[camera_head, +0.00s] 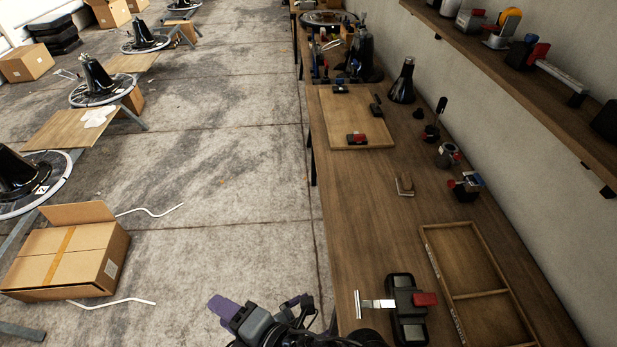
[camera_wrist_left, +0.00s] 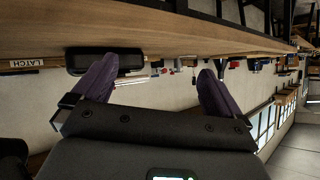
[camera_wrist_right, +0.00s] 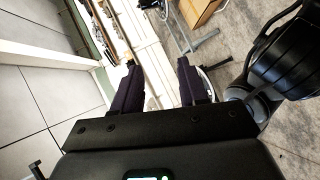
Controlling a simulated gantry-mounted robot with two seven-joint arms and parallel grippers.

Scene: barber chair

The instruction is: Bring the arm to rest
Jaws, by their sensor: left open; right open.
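The long wooden workbench (camera_head: 370,230) holds a black device with a red part (camera_head: 407,305), a divided tray (camera_head: 436,262), a board (camera_head: 340,105) and several small tools. A shelf (camera_head: 525,70) runs along the wall. A cardboard box (camera_head: 60,265) sits on the left floor; the middle floor is clear.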

